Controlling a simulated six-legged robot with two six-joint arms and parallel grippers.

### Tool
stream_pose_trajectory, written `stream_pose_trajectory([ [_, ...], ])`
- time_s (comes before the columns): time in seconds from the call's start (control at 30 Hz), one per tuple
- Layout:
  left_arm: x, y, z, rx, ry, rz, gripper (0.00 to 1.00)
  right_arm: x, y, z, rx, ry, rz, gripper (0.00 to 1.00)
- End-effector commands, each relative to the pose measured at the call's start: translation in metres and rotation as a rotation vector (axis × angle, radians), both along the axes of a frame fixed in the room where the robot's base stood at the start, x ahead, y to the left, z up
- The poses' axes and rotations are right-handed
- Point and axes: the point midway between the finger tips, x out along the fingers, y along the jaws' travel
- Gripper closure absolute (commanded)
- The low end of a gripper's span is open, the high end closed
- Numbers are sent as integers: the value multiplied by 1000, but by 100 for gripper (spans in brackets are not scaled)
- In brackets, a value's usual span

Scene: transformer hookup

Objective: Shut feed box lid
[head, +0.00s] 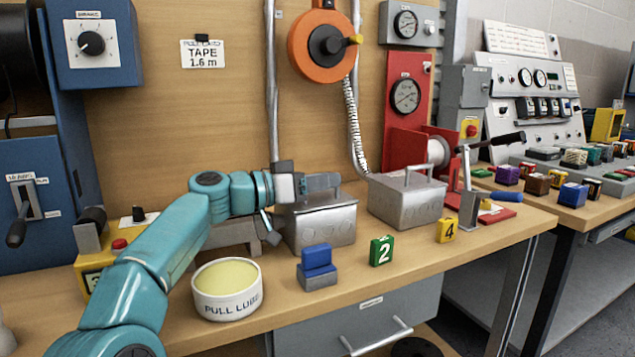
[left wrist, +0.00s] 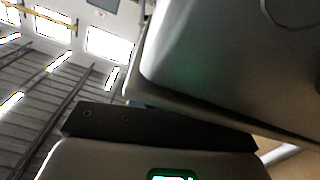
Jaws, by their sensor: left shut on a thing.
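A grey metal box with a lid (head: 327,222), which I take to be the feed box, stands on the bench with round marks on its front. Its lid looks down or nearly down; my arm covers part of its top, so I cannot tell if it is fully seated. My left gripper (head: 316,184) is at the top of this box, shut on what seems to be the lid's handle, which is mostly hidden. In the left wrist view a smooth grey metal surface (left wrist: 225,60) fills the upper right, close to the camera. My right gripper is not in view.
A second grey box (head: 408,199) with a top handle stands to the right. In front are a PULL LUBE tub (head: 227,291), a blue-and-grey block (head: 317,268), a green "2" block (head: 382,250) and a yellow "4" block (head: 449,230). Conduits run up the back panel.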

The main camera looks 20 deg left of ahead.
Motion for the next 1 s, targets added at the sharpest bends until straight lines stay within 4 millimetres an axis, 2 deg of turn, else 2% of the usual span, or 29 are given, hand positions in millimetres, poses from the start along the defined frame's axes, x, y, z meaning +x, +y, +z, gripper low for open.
stream_pose_trajectory([
  [0.3,8,-2,-3,38,-37,-8,100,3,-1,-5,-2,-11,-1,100],
  [0.67,9,-2,-5,41,-34,-10,100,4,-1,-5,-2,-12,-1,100],
  [0.7,9,-2,-6,41,-33,-10,78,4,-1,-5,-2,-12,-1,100],
  [0.77,8,-2,-6,41,-34,-9,62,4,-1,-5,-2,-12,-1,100],
  [1.0,7,-1,-5,40,-36,-4,62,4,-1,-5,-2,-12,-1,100],
])
